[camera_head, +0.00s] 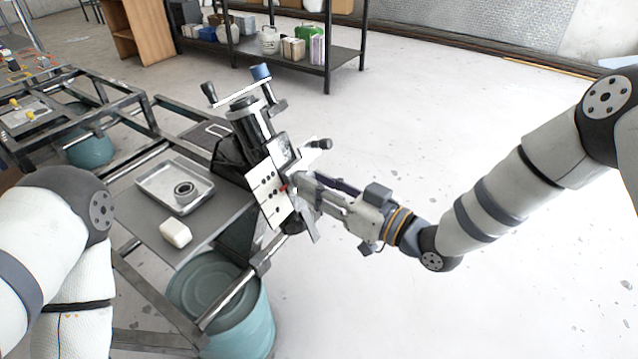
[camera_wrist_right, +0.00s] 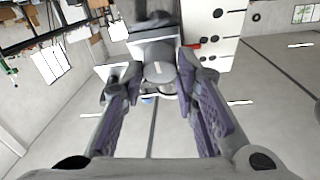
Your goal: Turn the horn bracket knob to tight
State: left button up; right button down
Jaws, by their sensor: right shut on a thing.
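The spring suspension fixture (camera_head: 250,125) stands at the table's right edge, with a white plate with dark holes (camera_head: 268,192) on its near side. In the right wrist view, a round grey knob (camera_wrist_right: 159,71) with a light line across its face sits between my right fingertips. I take it for the horn bracket knob. My right gripper (camera_head: 298,188) is shut on it beside the white plate, and the fingers hide the knob in the head view. The plate also shows in the wrist view (camera_wrist_right: 214,22). My left arm shows at the left, but its gripper is out of view.
A metal tray (camera_head: 150,184) with a dark ring (camera_head: 185,192) lies on the table, with a white block (camera_head: 175,233) near its front edge. A teal drum (camera_head: 238,318) stands below. A black handle (camera_head: 321,144) juts from the fixture. The floor at right is clear.

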pick_arm(q)
jog(key=shift+r, duration=0.1)
pick_arm(e)
jog(key=shift+m, duration=0.3)
pick_arm(q)
jog(key=shift+t, duration=0.9)
jog(key=shift+w+r+p, duration=1.6)
jog(key=shift+w+r, duration=0.35)
jog(key=shift+w, duration=0.2)
pick_arm(e)
jog(key=shift+s+a+r+m+g+h, duration=0.15)
jog(key=shift+m+h, duration=1.15)
jog(key=shift+m, duration=2.2)
jog(key=shift+w+a+r+m+g+h, duration=0.1)
jog(key=shift+r+m+h, duration=0.2)
jog(key=shift+m+h, duration=2.1)
jog(key=shift+s+a+r+m+g+h, duration=0.1)
jog(key=shift+a+r+m+g+h, duration=0.1)
jog(key=shift+m, duration=4.4)
jog(key=c, duration=1.2)
grip_release()
jog(key=shift+c, duration=0.2)
jog(key=shift+d, duration=0.1)
